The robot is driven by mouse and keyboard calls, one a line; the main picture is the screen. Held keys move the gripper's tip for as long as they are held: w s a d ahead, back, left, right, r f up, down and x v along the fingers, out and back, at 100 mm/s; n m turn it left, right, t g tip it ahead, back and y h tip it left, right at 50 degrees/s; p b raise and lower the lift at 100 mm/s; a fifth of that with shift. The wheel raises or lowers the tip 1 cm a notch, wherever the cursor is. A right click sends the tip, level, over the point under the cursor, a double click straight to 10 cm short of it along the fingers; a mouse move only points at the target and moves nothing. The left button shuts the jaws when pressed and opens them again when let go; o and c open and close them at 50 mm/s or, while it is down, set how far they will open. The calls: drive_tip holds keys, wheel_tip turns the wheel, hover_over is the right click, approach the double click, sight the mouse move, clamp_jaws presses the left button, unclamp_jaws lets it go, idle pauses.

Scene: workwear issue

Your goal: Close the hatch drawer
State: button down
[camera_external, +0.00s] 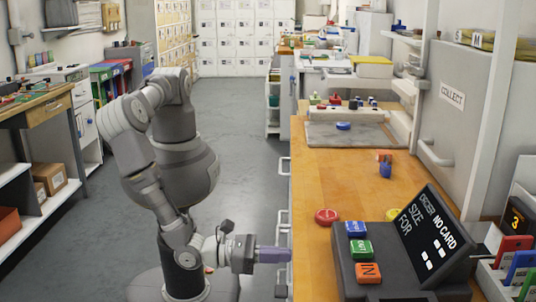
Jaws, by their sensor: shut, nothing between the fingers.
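My gripper (287,255) is low at the left front side of the wooden counter, level with its drawer fronts. Its purple fingers are together, with nothing between them, and point right toward the counter front. The tips appear at or very near the front; I cannot tell whether they touch. Several pale bar handles run along this side, one farther back (284,165) and one just beyond my gripper (283,215). No handle is marked as the hatch drawer's, and the drawer faces are seen almost edge-on, so how far any drawer stands out is unclear.
The wooden counter (340,185) carries a black sign (425,235), a red button (326,216) and a grey tray (345,133). A grey panel marked COLLECT (455,120) stands to the right. The grey floor (245,120) is clear behind my arm; a workbench (45,108) lines the left.

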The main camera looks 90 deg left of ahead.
drive_tip(key=shift+w+r, duration=0.25)
drive_tip(key=shift+w, duration=0.05)
